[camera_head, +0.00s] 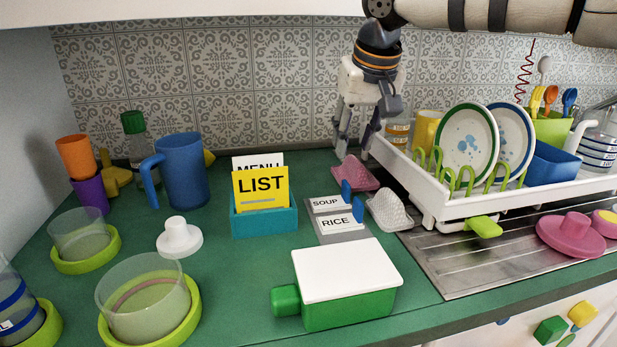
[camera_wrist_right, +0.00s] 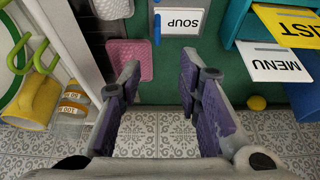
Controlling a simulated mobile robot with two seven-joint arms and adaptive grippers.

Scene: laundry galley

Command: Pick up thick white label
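Two white labels, SOUP (camera_head: 326,203) and RICE (camera_head: 336,223), sit in a grey holder (camera_head: 345,238) with blue tabs. The SOUP label also shows upside down in the right wrist view (camera_wrist_right: 182,20). A white MENU card (camera_head: 257,161) stands behind a yellow LIST card (camera_head: 262,188) in a teal holder (camera_head: 264,221). I cannot tell by thickness which one is the thick label. My right gripper (camera_head: 354,150) points down behind the grey holder, near the back wall. Its fingers are apart and empty in the right wrist view (camera_wrist_right: 160,78). My left gripper is not in view.
The dish rack (camera_head: 420,185) with plates stands to the right. A green box with a white top (camera_head: 347,270) is in front. A blue jug (camera_head: 184,170) stands left.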

